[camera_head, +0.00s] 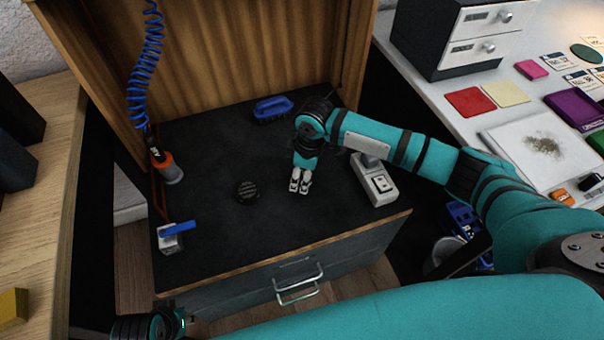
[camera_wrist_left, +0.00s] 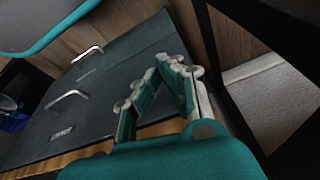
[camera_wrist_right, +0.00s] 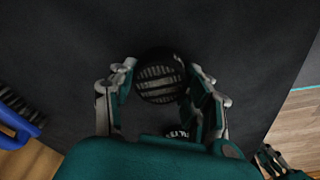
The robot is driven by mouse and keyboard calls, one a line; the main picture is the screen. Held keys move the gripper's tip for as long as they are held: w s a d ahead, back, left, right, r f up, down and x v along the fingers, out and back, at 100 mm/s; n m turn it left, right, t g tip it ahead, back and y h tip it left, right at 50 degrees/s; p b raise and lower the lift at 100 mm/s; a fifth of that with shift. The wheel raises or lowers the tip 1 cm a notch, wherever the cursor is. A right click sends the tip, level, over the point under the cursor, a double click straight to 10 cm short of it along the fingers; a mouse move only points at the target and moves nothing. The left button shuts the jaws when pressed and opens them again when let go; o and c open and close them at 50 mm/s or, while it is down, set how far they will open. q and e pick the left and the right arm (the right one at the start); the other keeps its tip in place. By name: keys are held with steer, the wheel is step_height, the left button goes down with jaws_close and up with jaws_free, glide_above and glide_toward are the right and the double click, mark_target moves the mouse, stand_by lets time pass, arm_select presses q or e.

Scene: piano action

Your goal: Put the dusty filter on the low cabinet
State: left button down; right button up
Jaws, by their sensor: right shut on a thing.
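The dusty filter looks like a dark round disc with a pale grille (camera_wrist_right: 160,82), framed by both fingers of my right gripper (camera_wrist_right: 160,88) in the right wrist view. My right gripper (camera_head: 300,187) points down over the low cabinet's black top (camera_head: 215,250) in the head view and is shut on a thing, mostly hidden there. A dark ridged disc (camera_head: 246,190) lies on that top, left of the fingers; I cannot tell whether it is the same disc. My left gripper (camera_wrist_left: 170,72) is in front of the cabinet, fingers close together, nothing seen between them.
On the cabinet are a blue brush (camera_head: 272,108), a grey switch box (camera_head: 376,182), a blue-handled part (camera_head: 173,235) and an orange-collared tool (camera_head: 166,168) on a coiled blue hose (camera_head: 145,75). A white table (camera_head: 440,95) stands right. The front middle of the top is clear.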

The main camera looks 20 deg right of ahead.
steer(key=o, duration=1.1)
arm_select(q)
steer(key=shift+f, duration=0.1)
arm_select(e)
steer(key=shift+r, duration=0.1)
steer(key=shift+r, duration=0.3)
arm_select(q)
step_height(320, 180, down, 11)
steer(key=s+p, duration=0.1)
steer(key=p, duration=0.2)
steer(key=shift+s+g, duration=0.4)
arm_select(e)
steer(key=r, duration=0.7)
steer(key=d+r, duration=0.1)
steer(key=r, duration=0.3)
steer(key=shift+s+d+r, duration=0.1)
steer(key=shift+s+r, duration=0.1)
steer(key=shift+s, duration=0.2)
